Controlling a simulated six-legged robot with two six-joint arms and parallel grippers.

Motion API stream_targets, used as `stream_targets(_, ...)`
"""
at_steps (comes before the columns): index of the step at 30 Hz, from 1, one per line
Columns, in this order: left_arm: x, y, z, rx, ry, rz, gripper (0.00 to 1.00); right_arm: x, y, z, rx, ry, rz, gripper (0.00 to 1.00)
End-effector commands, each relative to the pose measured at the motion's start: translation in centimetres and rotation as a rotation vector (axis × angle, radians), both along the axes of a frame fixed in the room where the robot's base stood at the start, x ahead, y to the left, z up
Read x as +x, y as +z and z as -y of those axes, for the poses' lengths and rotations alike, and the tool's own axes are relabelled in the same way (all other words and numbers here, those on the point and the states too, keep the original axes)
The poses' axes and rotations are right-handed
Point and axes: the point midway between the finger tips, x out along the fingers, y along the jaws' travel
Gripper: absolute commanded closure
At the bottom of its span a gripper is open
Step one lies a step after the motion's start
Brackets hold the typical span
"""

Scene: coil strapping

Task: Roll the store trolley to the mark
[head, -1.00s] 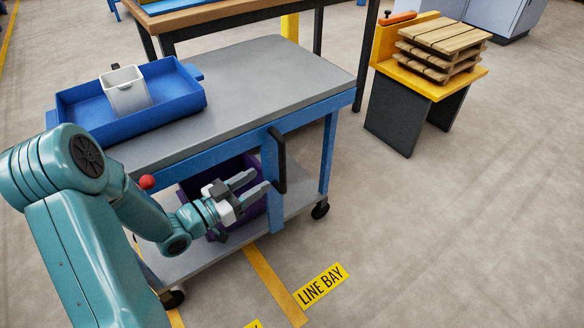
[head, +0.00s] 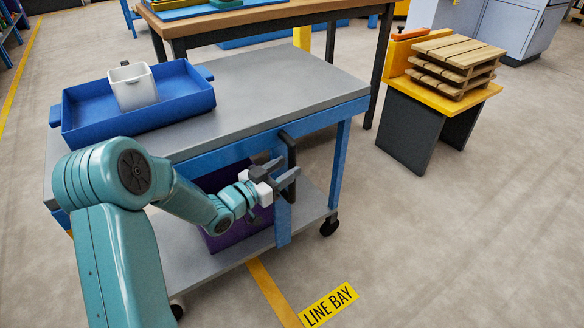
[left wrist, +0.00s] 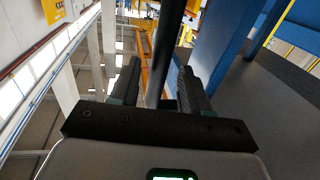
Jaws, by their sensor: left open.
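The store trolley (head: 270,85) has a grey top, blue frame, lower shelf and black castors. A black upright handle (head: 291,150) is on its near side and shows as a dark bar in the left wrist view (left wrist: 155,50). My left gripper (head: 288,172) is open at the handle. In the left wrist view, the bar stands between the two open fingers (left wrist: 157,85); I cannot tell whether either touches it. A yellow floor line (head: 270,290) and a yellow LINE BAY label (head: 330,304) lie in front of the trolley. My right gripper is out of view.
A blue tray (head: 185,105) with a white bin (head: 133,87) sits on the trolley top; a purple crate (head: 230,232) is on its shelf. A workbench (head: 260,22) stands close behind. A yellow-topped stand (head: 440,92) with pallets (head: 457,62) is at right. Floor at lower right is clear.

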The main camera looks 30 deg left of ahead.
Motion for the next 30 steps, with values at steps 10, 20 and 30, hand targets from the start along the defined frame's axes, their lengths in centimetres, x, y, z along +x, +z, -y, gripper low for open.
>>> stream_targets(10, 3.0, 0.0, 0.5, 0.000, 0.001, 0.000, 0.54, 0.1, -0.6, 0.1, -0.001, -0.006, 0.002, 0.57)
stream_targets(20, 2.9, 0.0, 0.5, 0.000, 0.001, 0.000, 0.93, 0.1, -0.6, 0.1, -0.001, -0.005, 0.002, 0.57)
stream_targets(30, 3.3, 0.0, 0.4, 0.000, 0.000, 0.000, 1.00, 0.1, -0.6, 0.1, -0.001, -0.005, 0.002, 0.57)
